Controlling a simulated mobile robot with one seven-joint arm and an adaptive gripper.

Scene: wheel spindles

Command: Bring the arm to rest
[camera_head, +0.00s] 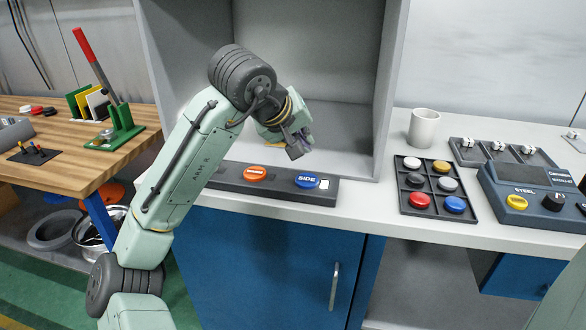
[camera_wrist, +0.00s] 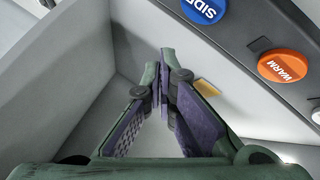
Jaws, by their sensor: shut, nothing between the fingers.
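My arm (camera_head: 184,160) reaches up from the lower left and bends at the elbow, with its end inside the grey open-fronted box. My gripper (camera_head: 304,136) hangs in the box opening, above the floor of the box, and its fingers are partly hidden by the wrist in the head view. In the wrist view my gripper (camera_wrist: 163,88) shows purple-padded fingers meeting at the tips, shut with nothing between them.
The grey box (camera_head: 345,130) has walls on both sides of my wrist. A dark button bar (camera_head: 222,179) with an orange WARM button (camera_head: 256,173) and a blue SIDE button (camera_head: 307,181) runs along its front. A tray (camera_head: 403,198) of coloured caps and a white cup (camera_head: 424,127) stand right.

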